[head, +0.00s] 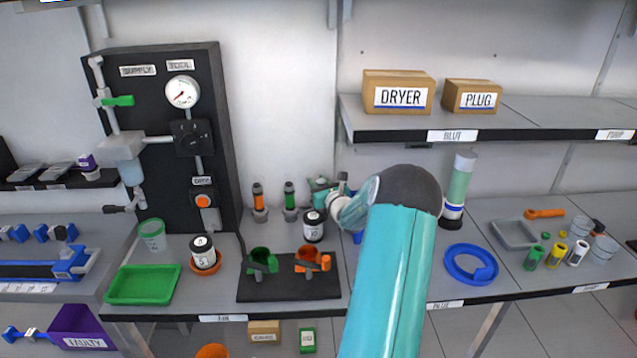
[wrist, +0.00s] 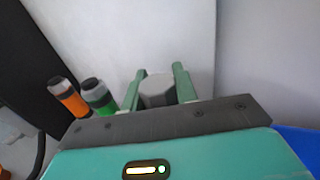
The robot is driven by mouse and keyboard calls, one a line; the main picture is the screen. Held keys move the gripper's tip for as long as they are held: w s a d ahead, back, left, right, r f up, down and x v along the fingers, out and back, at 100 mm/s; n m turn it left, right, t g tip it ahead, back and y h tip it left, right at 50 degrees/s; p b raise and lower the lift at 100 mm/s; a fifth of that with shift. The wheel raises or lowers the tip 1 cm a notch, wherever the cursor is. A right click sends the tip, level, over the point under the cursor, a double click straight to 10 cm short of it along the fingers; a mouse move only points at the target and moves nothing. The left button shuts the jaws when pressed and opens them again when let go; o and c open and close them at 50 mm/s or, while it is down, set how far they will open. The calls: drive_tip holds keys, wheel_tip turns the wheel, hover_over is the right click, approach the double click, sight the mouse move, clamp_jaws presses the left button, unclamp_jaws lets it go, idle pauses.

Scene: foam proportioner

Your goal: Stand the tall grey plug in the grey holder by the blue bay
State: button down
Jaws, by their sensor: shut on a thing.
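My gripper (wrist: 159,75) is shut on a grey plug (wrist: 158,91), whose faceted grey end shows between the two green fingers in the wrist view. In the head view my gripper (head: 321,186) is over the back of the bench, above a black jar marked 10 and right of the upright orange and green plugs; the held plug is not clear there. A bit of blue (head: 357,238), perhaps the blue bay, shows beside my arm; blue also shows at the wrist view's lower right. I cannot make out the grey holder; my arm hides part of the bench.
The orange plug (head: 258,197) and green plug (head: 290,196) stand in grey holders at the wall. The black jar (head: 314,228) stands behind a dark mat (head: 285,289) with green and orange fittings. A tall green-grey cylinder (head: 459,180) stands right of my arm, under the shelf (head: 500,126).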

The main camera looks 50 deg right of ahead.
drive_tip(key=shift+f, duration=0.35)
drive_tip(key=c, duration=1.1)
unclamp_jaws()
drive_tip(key=shift+f, duration=0.1)
